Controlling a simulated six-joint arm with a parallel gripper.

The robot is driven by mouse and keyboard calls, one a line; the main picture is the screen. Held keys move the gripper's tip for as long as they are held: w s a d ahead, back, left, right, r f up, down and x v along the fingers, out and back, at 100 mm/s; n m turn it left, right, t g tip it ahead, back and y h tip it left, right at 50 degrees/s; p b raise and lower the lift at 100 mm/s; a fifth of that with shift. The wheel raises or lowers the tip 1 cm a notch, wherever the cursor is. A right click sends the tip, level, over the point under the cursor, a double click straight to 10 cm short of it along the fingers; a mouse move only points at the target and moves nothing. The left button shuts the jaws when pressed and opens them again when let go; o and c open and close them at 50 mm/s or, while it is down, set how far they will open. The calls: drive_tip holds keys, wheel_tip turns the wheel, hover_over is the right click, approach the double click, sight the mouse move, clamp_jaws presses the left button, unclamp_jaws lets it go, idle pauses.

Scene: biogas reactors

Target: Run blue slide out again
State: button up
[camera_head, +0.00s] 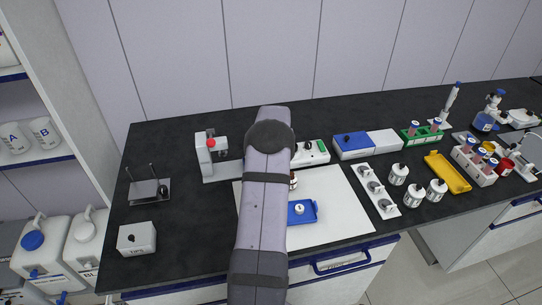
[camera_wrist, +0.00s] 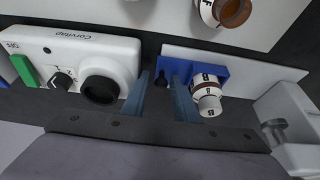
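The blue slide (camera_wrist: 207,69) shows in the wrist view on a long white strip (camera_wrist: 254,77). A white and brown bottle (camera_wrist: 207,92) marked B is at it. A small dark knob (camera_wrist: 160,82) is at the slide's left end. My gripper (camera_wrist: 161,79) has its two blue-grey fingers apart, one on each side of the knob. I cannot tell whether they touch it. In the head view my arm hides this slide and my gripper. A separate blue tray (camera_head: 310,215) with a white round piece lies on the white mat (camera_head: 343,214).
The white Corvitap unit (camera_wrist: 118,52) stands close left of my gripper in the wrist view. A white device (camera_wrist: 288,108) is close on the right. A brown-topped bottle (camera_wrist: 234,12) stands on the mat. The mat's right part is clear.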

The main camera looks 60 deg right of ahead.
drive_tip(key=shift+w+a, duration=0.1)
drive_tip(key=shift+r, duration=0.1)
drive_tip(key=shift+r+p, duration=2.3)
drive_tip(key=shift+r, duration=1.4)
